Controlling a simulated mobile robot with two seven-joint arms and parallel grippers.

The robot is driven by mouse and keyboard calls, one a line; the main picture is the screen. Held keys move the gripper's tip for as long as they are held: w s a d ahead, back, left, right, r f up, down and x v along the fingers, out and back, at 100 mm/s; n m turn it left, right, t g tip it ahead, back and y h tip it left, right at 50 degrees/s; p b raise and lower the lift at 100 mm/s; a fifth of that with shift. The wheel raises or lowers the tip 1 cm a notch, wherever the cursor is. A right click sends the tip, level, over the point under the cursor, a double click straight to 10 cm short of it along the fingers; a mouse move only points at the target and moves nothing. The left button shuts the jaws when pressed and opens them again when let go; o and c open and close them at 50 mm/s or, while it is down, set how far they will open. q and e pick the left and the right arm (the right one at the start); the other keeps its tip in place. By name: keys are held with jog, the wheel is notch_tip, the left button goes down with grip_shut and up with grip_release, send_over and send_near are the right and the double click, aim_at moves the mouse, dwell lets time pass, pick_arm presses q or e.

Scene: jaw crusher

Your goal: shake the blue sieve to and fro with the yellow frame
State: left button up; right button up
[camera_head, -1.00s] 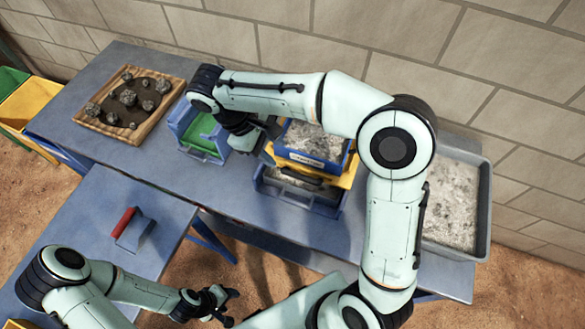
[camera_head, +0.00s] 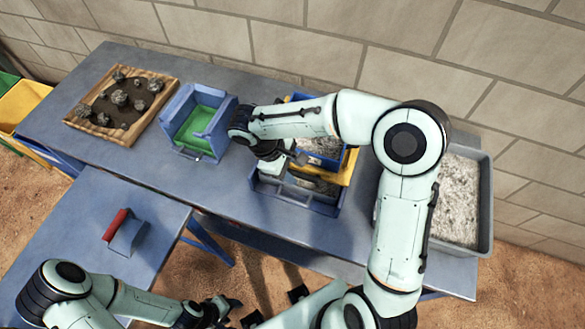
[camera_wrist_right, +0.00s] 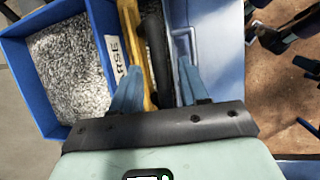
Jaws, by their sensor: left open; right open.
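The blue sieve (camera_head: 322,147) is a blue box of grey gravel sitting in the yellow frame (camera_head: 347,170) on the long table. In the right wrist view, the labelled blue sieve (camera_wrist_right: 18,57) is at left, beside the yellow frame (camera_wrist_right: 131,22). My right gripper (camera_head: 282,160) is over the frame's near side and hides part of it. In the wrist view, the right gripper (camera_wrist_right: 158,75) is open, its fingers apart with a dark handle (camera_wrist_right: 156,50) between them. Contact cannot be told. My left gripper (camera_head: 232,308) is open and empty, low in the head view.
A blue tray base (camera_head: 318,204) lies under the frame. A blue box with green inside (camera_head: 190,128) stands left of it, then a wooden tray of rocks (camera_head: 75,122). A grey gravel bin (camera_head: 487,205) is at right. A red-handled tool (camera_head: 125,236) lies on the near table.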

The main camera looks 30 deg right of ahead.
jog(key=shift+f, duration=0.1)
grip_shut()
pick_arm(q)
jog(key=shift+s+f+b, duration=0.6)
jog(key=shift+f+b, duration=0.1)
jog(key=shift+f, duration=0.2)
pick_arm(e)
jog(key=s+a, duration=0.3)
jog(key=a, duration=0.1)
jog(key=shift+s+a, duration=0.1)
jog(key=shift+s, duration=0.25)
grip_release()
